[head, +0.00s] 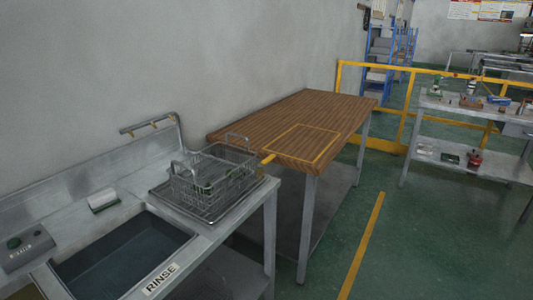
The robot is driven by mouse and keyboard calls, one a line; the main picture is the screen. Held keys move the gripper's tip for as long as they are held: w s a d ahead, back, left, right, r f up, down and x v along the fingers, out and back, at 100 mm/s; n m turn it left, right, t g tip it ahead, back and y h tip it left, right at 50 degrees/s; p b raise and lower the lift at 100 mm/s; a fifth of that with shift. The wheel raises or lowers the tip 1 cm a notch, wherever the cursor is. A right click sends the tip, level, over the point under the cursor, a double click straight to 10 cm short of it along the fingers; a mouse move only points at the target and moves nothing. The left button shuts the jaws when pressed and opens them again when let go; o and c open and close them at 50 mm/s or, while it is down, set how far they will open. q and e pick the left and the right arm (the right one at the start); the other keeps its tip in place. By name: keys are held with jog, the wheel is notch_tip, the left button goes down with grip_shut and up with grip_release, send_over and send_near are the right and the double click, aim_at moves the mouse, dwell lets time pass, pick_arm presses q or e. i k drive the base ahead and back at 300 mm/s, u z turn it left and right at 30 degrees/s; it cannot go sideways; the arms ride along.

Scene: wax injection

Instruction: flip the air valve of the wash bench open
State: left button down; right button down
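The wash bench (215,232) is a grey metal bench at the lower left in the head view. A sink (120,258) marked RINSE is set into it. A grey pipe (148,124) with small brass-coloured fittings stands at its back, by the wall. A small yellow piece (268,159) shows at the front left edge of the wooden table top, close to the bench's right end; I cannot tell what it is. I cannot make out for sure which part is the air valve or how its lever stands. Neither of my grippers is in view.
A wire basket (212,182) stands on the bench's right end. A control box (25,248) is at far left. The wooden table (300,115) adjoins beyond. A yellow railing (400,130) and a metal workbench (465,112) stand farther right. The green floor (430,250) is clear.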

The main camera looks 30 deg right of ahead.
aim_at(271, 155)
jog(key=z, duration=2.15)
jog(key=i, duration=2.2)
jog(key=u, duration=3.65)
